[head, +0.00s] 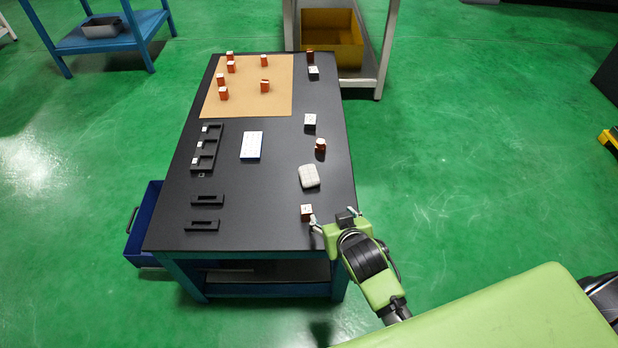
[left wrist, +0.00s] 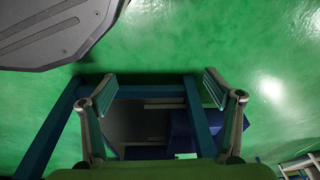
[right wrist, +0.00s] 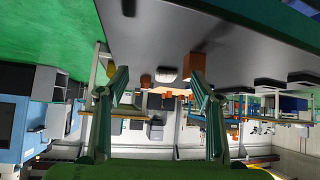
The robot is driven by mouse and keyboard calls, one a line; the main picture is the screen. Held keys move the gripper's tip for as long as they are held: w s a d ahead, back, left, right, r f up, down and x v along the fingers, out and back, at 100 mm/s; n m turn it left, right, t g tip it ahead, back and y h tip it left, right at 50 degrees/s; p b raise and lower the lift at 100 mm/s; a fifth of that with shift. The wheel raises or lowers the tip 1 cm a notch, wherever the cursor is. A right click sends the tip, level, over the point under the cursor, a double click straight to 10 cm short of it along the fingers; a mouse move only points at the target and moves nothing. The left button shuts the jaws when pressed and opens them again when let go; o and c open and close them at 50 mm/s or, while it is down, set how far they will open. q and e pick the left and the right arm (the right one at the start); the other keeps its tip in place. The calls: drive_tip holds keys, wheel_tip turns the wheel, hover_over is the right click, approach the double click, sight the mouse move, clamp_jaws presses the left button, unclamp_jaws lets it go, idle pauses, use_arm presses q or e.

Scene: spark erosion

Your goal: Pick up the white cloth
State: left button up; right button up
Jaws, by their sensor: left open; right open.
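The white cloth (head: 309,176) is a small folded pad lying on the right side of the black table (head: 260,205). In the right wrist view the cloth (right wrist: 166,74) shows between the open fingers, some way beyond them. My right gripper (head: 330,219) is open at the table's front right edge, nearer than the cloth and apart from it. It also shows in the right wrist view (right wrist: 160,80). My left gripper (left wrist: 158,80) is open and empty in the left wrist view, above the floor and a blue frame. It is not visible in the head view.
A copper-and-white block (head: 306,212) stands between the right gripper and the cloth. Another copper piece (head: 320,145) stands just behind the cloth, with a white-topped block (head: 310,121) farther back. Black holders (head: 205,199) lie on the left; the table's front middle is clear.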

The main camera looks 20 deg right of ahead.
use_arm(q)
wheel_tip(320, 180, down, 5)
drive_tip(key=s, duration=0.2)
use_arm(e)
drive_tip(key=t, duration=0.2)
approach(310, 176)
drive_tip(key=b+x, duration=0.2)
drive_tip(key=x, duration=0.1)
drive_tip(key=shift+w+d+f, duration=0.1)
drive_tip(key=shift+w, duration=0.1)
drive_tip(key=shift+b+x, duration=0.4)
drive_tip(key=shift+x, duration=0.5)
drive_tip(key=b+x, duration=0.1)
drive_tip(key=x, duration=0.3)
drive_tip(key=shift+f+b, duration=0.15)
drive_tip(key=shift+b, duration=0.15)
drive_tip(key=shift+w, duration=0.25)
use_arm(q)
drive_tip(key=w+r, duration=0.3)
drive_tip(key=r, duration=0.9)
drive_tip(key=shift+w+r, duration=0.3)
drive_tip(key=shift+w, duration=0.1)
drive_tip(key=shift+d, duration=0.1)
use_arm(e)
drive_tip(key=c, duration=1.1)
